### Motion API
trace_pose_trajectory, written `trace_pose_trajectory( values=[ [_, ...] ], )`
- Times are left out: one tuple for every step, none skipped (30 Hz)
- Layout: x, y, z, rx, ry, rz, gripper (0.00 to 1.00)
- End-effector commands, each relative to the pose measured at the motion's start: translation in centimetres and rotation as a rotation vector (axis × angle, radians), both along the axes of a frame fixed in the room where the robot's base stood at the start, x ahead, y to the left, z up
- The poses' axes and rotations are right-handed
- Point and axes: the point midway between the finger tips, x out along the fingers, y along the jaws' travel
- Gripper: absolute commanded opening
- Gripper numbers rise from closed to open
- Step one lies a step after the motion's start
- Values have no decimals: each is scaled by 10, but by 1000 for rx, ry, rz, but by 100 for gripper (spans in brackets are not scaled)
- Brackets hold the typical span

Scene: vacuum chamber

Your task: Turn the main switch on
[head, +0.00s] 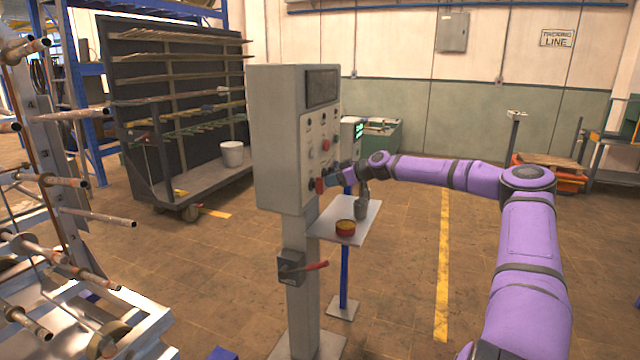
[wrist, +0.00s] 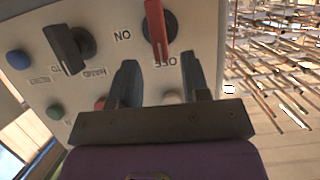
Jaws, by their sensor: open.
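In the wrist view a rotary switch with a red handle (wrist: 154,28) sits on the grey panel (wrist: 105,18). Labels that look like upside-down ON and OFF lie to the left of it and below it. The handle is roughly vertical in the picture, its lower end near the OFF label. My gripper (wrist: 158,78) is open, its two dark fingers apart and pointing at the panel, with the handle's lower end just above the gap. Contact cannot be told. In the head view my gripper (head: 333,182) is at the lower front of the control cabinet (head: 276,140), beside a red part (head: 320,186).
A black-handled switch (wrist: 68,48), a blue button (wrist: 18,59) and a green button (wrist: 55,112) are nearby on the panel. A box with a red lever (head: 316,266) is on the post below. A small shelf (head: 340,208) holds a tin (head: 345,228) beneath my arm.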

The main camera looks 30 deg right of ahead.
Motion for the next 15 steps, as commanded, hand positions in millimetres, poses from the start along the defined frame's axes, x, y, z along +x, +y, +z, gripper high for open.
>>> trace_pose_trajectory(
  values=[
    [8, 7, -4, 1, 0, 2, 43],
    [11, 9, -6, 1, 1, 1, 43],
    [16, 12, -8, 2, 1, 0, 43],
    [19, 15, -10, 2, 1, 0, 43],
    [22, 18, -12, 2, 2, 1, 43],
    [25, 20, -14, 1, 2, 0, 43],
    [28, 22, -15, 0, 2, 1, 43],
    [30, 24, -16, 0, 2, 1, 43],
    [32, 25, -17, 0, 2, 1, 43],
    [34, 26, -18, 0, 2, 1, 43],
    [35, 27, -19, 0, 1, 0, 43],
    [36, 28, -19, 0, 1, 0, 43],
    [37, 29, -20, 0, 1, 0, 43],
    [38, 29, -20, 0, 1, 0, 43],
    [38, 30, -20, 0, 1, 0, 43]
  ],
)
